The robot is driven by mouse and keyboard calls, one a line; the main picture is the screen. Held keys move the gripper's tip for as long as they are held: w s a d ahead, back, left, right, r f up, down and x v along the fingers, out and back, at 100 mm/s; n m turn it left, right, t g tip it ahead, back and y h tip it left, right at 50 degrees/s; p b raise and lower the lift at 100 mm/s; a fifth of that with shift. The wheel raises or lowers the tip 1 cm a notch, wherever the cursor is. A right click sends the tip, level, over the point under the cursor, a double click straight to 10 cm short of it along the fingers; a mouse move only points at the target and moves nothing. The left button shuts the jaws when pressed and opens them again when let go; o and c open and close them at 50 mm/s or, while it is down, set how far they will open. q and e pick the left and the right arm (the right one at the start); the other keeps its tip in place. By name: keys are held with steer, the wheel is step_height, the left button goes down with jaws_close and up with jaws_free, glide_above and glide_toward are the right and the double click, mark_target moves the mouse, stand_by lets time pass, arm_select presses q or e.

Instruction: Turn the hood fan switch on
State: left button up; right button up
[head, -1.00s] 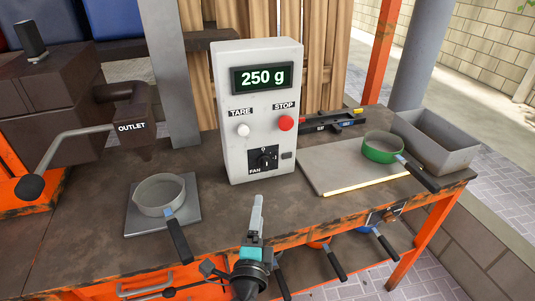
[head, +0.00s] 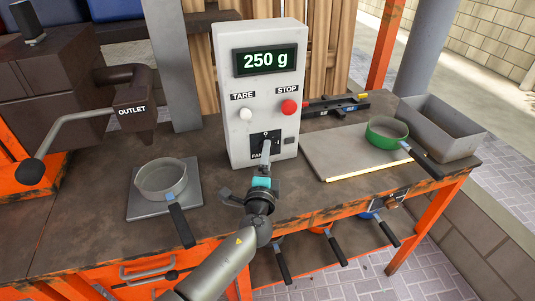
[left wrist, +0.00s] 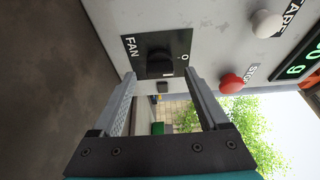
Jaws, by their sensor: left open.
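The fan switch (left wrist: 160,62) is a black rotary knob on a dark square plate marked FAN, low on the front of the white control box (head: 237,95). In the head view the plate (head: 276,143) is partly hidden behind my left gripper (head: 266,152). In the left wrist view my left gripper (left wrist: 158,80) is open, its two fingers spread with the knob between and beyond their tips. I cannot tell whether the fingers touch the knob or plate. My right gripper is not in view.
The box shows 250 g above a white TARE button (head: 246,114) and a red STOP button (head: 289,107). A grey pan (head: 161,180) stands on a plate at left. A green pan (head: 387,132) and a grey bin (head: 440,128) are at right.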

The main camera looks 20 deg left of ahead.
arm_select(q)
steer(key=shift+x, duration=1.25)
jaws_close()
